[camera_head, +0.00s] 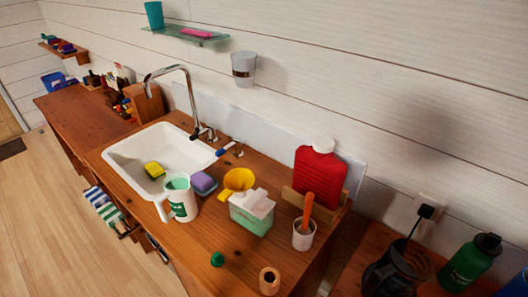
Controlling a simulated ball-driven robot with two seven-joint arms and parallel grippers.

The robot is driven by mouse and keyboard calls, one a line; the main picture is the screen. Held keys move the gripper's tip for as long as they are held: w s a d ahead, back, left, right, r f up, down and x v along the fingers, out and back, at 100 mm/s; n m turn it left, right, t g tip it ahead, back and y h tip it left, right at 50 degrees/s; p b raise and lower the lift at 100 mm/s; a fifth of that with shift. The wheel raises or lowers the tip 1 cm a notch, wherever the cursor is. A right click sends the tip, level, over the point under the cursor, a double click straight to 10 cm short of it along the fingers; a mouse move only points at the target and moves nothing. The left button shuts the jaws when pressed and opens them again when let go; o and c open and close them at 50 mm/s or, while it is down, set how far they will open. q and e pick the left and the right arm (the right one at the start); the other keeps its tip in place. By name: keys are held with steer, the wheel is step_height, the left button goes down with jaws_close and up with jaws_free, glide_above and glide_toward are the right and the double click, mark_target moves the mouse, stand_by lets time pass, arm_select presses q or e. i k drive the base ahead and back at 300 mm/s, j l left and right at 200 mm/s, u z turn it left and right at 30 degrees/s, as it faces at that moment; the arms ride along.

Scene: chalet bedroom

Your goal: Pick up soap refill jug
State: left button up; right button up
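The soap refill jug looks to be the white jug (182,208) with a side handle, a green top and a green label. It stands upright on the wooden counter (205,245), just in front of the sink's near right corner. Its handle points left. A clear box-shaped container (250,221) with green liquid and a white top stands to its right, apart from it. A yellow funnel (238,180) lies behind that container. Neither of my grippers is in view.
A purple sponge (204,183) sits close behind the jug. The white sink (130,160) holds a yellow sponge (154,169); a tall faucet (188,82) rises behind. A small green item (217,259) and a wooden cylinder (269,280) stand near the front. A red bottle (319,170) stands right.

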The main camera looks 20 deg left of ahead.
mark_target(177, 186)
steer(key=k+l+u, duration=0.1)
steer(key=u, duration=0.35)
steer(key=k+l+u, duration=0.1)
steer(key=u, duration=0.35)
steer(key=k+u, duration=0.2)
steer(key=u, duration=0.25)
